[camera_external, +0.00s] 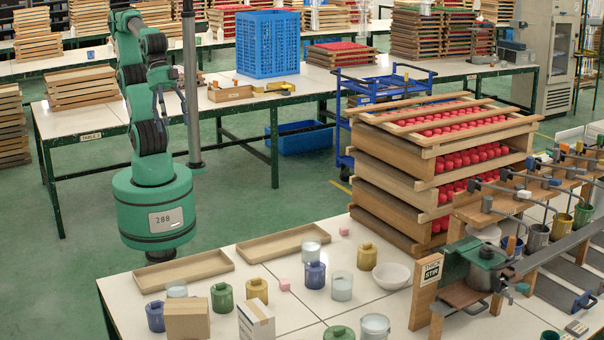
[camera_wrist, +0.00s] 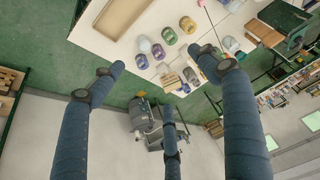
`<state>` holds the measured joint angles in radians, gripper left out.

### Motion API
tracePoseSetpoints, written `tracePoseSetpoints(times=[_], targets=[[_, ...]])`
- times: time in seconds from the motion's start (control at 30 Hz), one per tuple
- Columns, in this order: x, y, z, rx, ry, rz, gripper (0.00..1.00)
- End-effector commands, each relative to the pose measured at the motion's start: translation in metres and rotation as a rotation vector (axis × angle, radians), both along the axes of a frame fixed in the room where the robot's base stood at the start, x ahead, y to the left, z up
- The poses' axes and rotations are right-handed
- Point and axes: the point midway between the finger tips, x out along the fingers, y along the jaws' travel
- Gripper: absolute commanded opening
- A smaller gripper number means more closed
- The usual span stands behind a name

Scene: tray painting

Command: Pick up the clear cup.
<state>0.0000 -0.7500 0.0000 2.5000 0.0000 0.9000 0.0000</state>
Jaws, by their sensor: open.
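Several clear cups stand on the near white table in the external view: one at the back (camera_external: 311,250) by a blue cup, one right of that blue cup (camera_external: 342,286), one at the front edge (camera_external: 375,327), and one at left behind a cardboard box (camera_external: 177,290). In the wrist view, a pale, clear-looking cup (camera_wrist: 144,44) stands near a purple cup; it is too small to match surely. My gripper (camera_external: 172,110) is raised beyond the table's left end, away from all cups. Its fingers are spread and empty in the wrist view (camera_wrist: 158,62).
Blue (camera_external: 315,275), green (camera_external: 222,298) and yellow (camera_external: 367,257) cups stand close around the clear ones. A white bowl (camera_external: 391,275), cardboard box (camera_external: 187,320) and wooden trays (camera_external: 182,271) share the table. Stacked crates (camera_external: 395,205) and a stirring rig (camera_external: 480,265) block the right side.

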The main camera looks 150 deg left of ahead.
Motion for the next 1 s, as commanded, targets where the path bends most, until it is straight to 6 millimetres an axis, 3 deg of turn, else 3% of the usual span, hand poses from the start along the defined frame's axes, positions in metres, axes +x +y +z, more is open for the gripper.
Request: tracePoseSetpoints(times=[0.17, 0.37, 0.73, 1.0], targets=[[0.002, 0.001, -0.001, 0.012, 0.004, -0.013, 0.75], [0.019, 0.004, -0.01, 0.089, 0.026, -0.1, 0.75], [0.089, 0.007, -0.054, 0.402, 0.121, -0.521, 0.75], [0.144, -0.008, -0.101, 0.635, 0.193, -0.912, 0.75]])
